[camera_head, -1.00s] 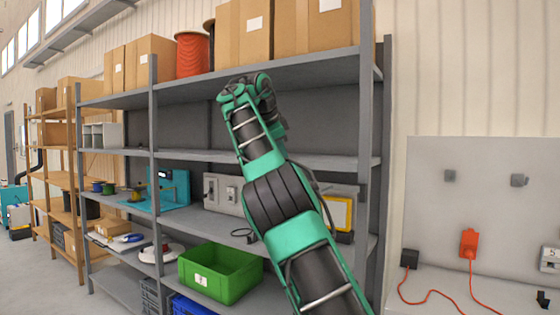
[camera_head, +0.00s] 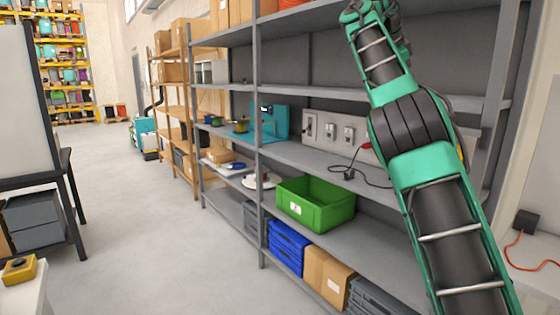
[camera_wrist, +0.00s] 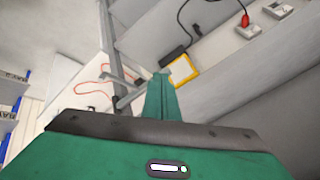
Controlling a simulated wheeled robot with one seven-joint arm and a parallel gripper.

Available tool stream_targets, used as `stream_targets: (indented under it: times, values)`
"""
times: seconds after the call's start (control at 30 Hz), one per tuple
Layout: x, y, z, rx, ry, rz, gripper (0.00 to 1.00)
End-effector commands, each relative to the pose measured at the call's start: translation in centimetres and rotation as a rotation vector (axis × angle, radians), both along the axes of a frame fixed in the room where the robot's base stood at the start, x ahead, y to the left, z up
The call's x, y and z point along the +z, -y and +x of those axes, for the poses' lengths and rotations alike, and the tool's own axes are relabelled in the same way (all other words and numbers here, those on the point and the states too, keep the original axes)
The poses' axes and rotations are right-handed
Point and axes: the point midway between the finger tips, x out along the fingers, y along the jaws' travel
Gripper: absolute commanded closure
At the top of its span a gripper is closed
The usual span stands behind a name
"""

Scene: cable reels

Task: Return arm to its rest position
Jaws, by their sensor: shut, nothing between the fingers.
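My green and black arm (camera_head: 408,120) reaches up across the right of the head view, in front of the grey shelf rack (camera_head: 400,205). Its far end is at the top edge, and the fingers cannot be made out there. In the wrist view my gripper (camera_wrist: 161,80) shows as a narrow green shape, its fingers together and empty. A yellow-framed panel (camera_wrist: 183,70) appears beyond the fingertips, apart from them.
The rack holds a green bin (camera_head: 315,204), blue crates (camera_head: 287,247), cardboard boxes (camera_head: 327,277) and grey socket boxes (camera_head: 328,131). A black cable (camera_head: 368,172) lies on a shelf. A dark-legged table (camera_head: 70,205) stands left. The floor (camera_head: 150,240) between is clear.

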Motion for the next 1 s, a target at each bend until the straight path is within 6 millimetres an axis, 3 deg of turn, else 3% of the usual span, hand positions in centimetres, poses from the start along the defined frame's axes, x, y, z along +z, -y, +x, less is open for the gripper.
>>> stream_targets:
  times: [0.2, 0.3, 0.5, 0.73, 1.0]
  values:
    - [-2.7, 9.0, -6.2, 0.042, -0.126, 0.091, 1.00]
    - [-4.8, 12.0, -9.4, 0.094, -0.188, 0.135, 1.00]
    - [-9.9, 15.3, -15.9, 0.235, -0.294, 0.215, 1.00]
    - [-16.5, 15.1, -23.5, 0.450, -0.389, 0.284, 1.00]
    - [-24.4, 10.4, -32.6, 0.744, -0.471, 0.318, 1.00]
